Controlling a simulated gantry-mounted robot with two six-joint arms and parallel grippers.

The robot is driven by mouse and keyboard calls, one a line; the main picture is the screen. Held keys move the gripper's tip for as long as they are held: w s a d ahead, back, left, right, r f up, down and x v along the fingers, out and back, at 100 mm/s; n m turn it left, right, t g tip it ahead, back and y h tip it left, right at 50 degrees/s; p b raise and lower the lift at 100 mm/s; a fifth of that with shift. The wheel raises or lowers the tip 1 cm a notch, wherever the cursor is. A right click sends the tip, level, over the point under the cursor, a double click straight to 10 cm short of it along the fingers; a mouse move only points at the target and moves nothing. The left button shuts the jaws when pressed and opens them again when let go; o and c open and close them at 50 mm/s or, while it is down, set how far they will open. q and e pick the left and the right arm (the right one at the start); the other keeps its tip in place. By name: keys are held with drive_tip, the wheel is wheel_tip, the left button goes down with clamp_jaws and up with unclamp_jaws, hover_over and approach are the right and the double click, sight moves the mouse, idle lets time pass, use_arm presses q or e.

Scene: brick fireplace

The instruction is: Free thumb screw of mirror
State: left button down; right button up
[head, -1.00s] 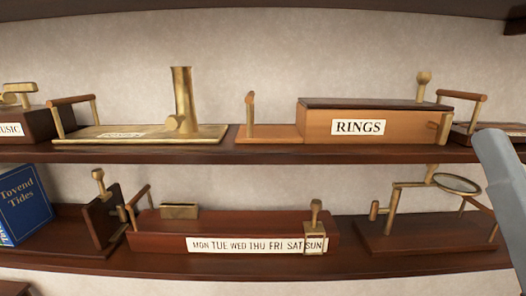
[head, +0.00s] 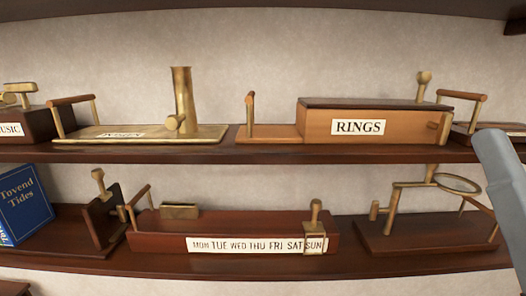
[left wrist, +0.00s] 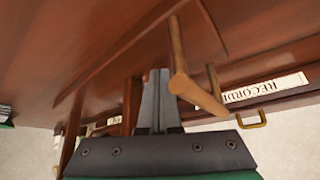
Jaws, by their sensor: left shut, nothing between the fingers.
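The likely mirror, a round brass-rimmed disc (head: 458,184), sits on a brass stand on a dark wooden base (head: 425,238) at the right of the lower shelf. The mirror is not recognizable in that view.
The upper shelf holds a RINGS box (head: 358,127) and a brass-plated base (head: 205,133). The lower shelf holds a weekday box (head: 160,241) and a blue book (head: 26,205). The left wrist view shows a partly hidden label (left wrist: 275,87) and a brass pull (left wrist: 251,121).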

idle(0.4)
drive_tip(key=shift+c, duration=1.4)
drive_tip(key=w+a+f+g, duration=0.1)
drive_tip(key=w+f+g, duration=0.35)
drive_tip(key=f, duration=0.95)
drive_tip(key=w+f+g, duration=0.2)
drive_tip(key=w+f, duration=0.5)
drive_tip(key=f, duration=0.7)
drive_tip(key=s+f+g, duration=0.3)
drive_tip(key=s+f, duration=0.1)
drive_tip(key=f, duration=0.7)
drive_tip(key=s+f+g, duration=0.2)
drive_tip(key=s+f, duration=0.2)
drive_tip(key=f, duration=0.7)
drive_tip(key=s+f+g, duration=0.3)
drive_tip(key=s+f, duration=0.1)
drive_tip(key=f, duration=0.7)
drive_tip(key=x, duration=1.2)
drive_tip(key=shift+h, duration=0.4)
